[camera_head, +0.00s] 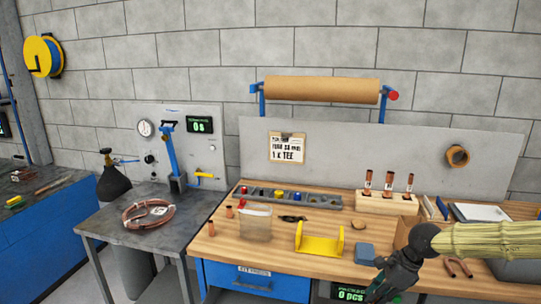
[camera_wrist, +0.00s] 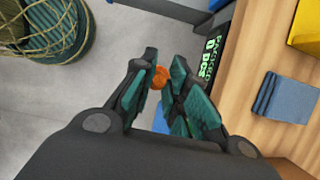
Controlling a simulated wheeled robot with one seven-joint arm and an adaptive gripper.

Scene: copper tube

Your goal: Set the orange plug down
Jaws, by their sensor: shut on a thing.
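My gripper (camera_wrist: 166,72) is shut on the orange plug (camera_wrist: 160,78), which shows as a small round piece between the fingertips in the wrist view. The fingers hide part of it. In the head view my gripper (camera_head: 385,285) is at the bottom, right of centre, in front of the wooden bench (camera_head: 225,250). The plug cannot be made out there. In the wrist view the plug is seen against the floor and bench front, left of the bench top (camera_wrist: 240,95).
A blue pad (camera_head: 365,252) and a yellow bracket (camera_head: 320,240) stand on the bench near its front edge. A grey parts tray (camera_head: 330,203), a block with copper fittings (camera_head: 375,203) and a clear bag (camera_head: 256,225) lie further back. A green display (camera_wrist: 212,50) is on the bench front.

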